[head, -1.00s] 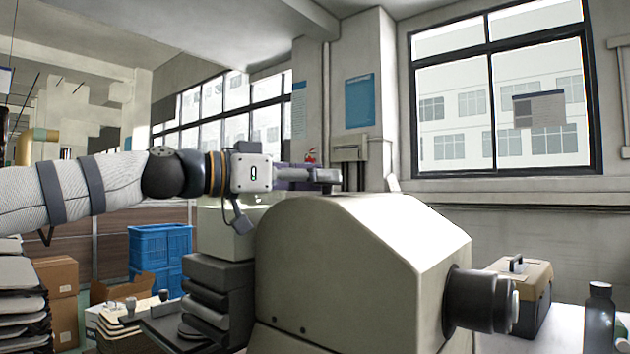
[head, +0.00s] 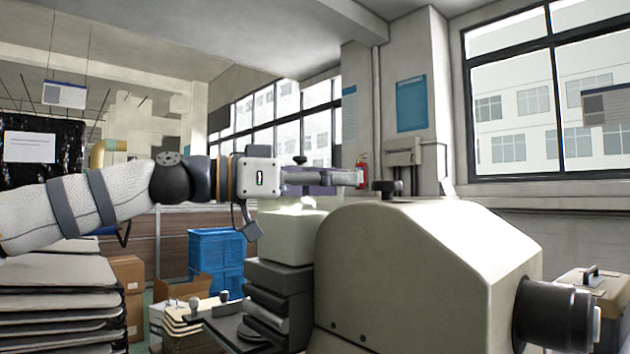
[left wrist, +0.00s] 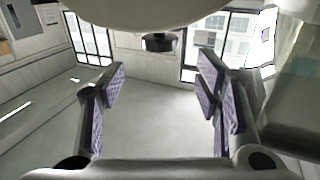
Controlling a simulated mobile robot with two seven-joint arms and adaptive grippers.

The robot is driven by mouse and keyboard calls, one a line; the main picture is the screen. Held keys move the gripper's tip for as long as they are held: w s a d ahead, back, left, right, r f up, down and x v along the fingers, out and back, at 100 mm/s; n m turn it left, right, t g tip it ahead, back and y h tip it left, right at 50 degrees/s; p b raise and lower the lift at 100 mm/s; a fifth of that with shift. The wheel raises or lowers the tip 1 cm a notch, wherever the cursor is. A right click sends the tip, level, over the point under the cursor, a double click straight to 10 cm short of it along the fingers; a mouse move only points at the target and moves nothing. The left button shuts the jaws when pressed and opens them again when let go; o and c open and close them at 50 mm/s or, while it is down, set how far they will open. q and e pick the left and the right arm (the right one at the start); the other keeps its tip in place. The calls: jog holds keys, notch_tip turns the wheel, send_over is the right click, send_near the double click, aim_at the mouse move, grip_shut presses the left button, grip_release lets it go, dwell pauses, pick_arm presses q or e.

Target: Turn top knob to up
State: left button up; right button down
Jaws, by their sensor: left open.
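The top knob (head: 386,187) is a small black knob on top of the large beige machine housing (head: 425,250). It also shows in the left wrist view (left wrist: 159,42), apparently upside down, as a dark knob against the beige housing at the top edge. My left gripper (head: 352,178) reaches in from the left, just left of the knob in the head view, and looks apart from it. In the left wrist view its purple-padded fingers (left wrist: 161,95) are spread wide with nothing between them. The knob's pointer direction is too small to tell. My right gripper is not in view.
A black cylinder (head: 555,315) sticks out of the housing's right side. A toolbox (head: 590,292) stands at the far right. Grey stacked blocks (head: 278,305), blue crates (head: 215,255) and stacked trays (head: 60,300) are at the left. The space above the housing is clear.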

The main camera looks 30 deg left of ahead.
aim_at(387, 185)
pick_arm(q)
jog(key=v, duration=0.5)
jog(key=x, duration=1.4)
jog(key=shift+w+d+f+b, duration=0.25)
jog(key=shift+d+f+b, duration=0.05)
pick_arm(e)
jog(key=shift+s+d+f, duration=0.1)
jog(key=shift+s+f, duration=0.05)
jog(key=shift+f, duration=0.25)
pick_arm(q)
jog(key=c, duration=1.2)
jog(key=shift+o, duration=0.2)
jog(key=shift+w+a+f+m+g+h+b, duration=0.1)
jog(key=shift+w+f+m+g+h+b, duration=0.15)
jog(key=shift+m+g+h+b, duration=0.2)
jog(key=shift+s+g+h, duration=0.15)
jog(key=shift+g+h, duration=0.2)
jog(key=shift+s+r+m, duration=0.15)
jog(key=shift+r+m, duration=0.1)
jog(key=shift+m, duration=0.1)
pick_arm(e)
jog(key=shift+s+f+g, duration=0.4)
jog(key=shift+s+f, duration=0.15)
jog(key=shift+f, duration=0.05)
